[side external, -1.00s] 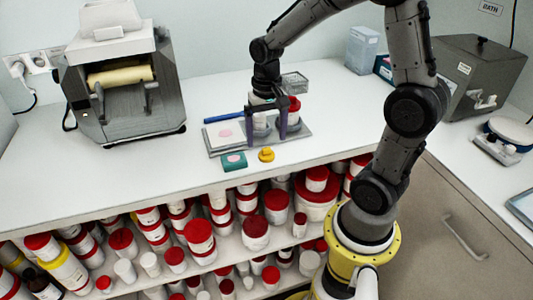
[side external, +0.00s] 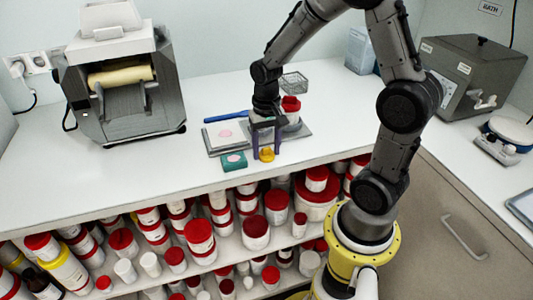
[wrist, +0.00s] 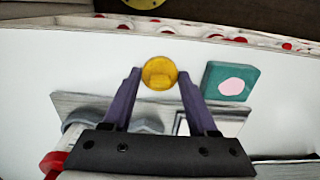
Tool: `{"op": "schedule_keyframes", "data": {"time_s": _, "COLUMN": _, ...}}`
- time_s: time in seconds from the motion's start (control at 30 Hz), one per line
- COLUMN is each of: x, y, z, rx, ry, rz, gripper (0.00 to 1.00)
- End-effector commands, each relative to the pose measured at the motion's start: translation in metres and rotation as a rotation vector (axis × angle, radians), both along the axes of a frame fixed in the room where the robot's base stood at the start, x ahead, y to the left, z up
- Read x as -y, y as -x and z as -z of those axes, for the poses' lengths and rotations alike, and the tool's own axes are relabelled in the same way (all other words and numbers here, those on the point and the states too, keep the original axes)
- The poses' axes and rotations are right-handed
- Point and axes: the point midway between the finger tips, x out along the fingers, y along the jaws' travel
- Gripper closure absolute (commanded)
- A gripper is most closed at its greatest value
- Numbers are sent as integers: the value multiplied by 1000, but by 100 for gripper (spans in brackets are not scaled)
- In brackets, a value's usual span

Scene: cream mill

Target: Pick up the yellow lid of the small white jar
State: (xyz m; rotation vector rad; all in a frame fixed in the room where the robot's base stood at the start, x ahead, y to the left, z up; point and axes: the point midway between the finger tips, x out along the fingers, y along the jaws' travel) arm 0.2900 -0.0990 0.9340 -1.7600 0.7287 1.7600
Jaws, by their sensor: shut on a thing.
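The yellow lid (wrist: 159,73) is a small round disc, seen between my fingertips in the wrist view. In the side view the lid (side external: 267,155) is low at the counter's front part, between the purple fingers. My gripper (side external: 266,157) points down and is shut on the lid; it also shows in the wrist view (wrist: 158,76). The lid appears at or very near the counter surface. The small white jar is mostly hidden behind my gripper in the side view, and I cannot make it out clearly.
A teal block with a pink patch (wrist: 228,82) lies close beside the lid. Behind are a grey plate (side external: 297,134), a red-topped container (side external: 291,109) and a blue stick (side external: 228,116). The counter's front edge is near, above shelves of jars.

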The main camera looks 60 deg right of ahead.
Motion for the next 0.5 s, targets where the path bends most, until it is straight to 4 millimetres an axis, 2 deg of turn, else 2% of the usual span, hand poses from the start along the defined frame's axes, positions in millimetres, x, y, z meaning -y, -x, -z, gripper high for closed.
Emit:
{"op": "schedule_keyframes", "data": {"time_s": 0.03, "x": 0, "y": 0, "z": 0, "rx": 0, "ry": 0, "rz": 0, "gripper": 75}}
{"op": "schedule_keyframes", "data": {"time_s": 0.13, "x": 0, "y": 0, "z": 0, "rx": 0, "ry": 0, "rz": 0, "gripper": 93}}
{"op": "schedule_keyframes", "data": {"time_s": 0.5, "x": 0, "y": -1, "z": -6, "rx": 2, "ry": 1, "rz": 0, "gripper": 93}}
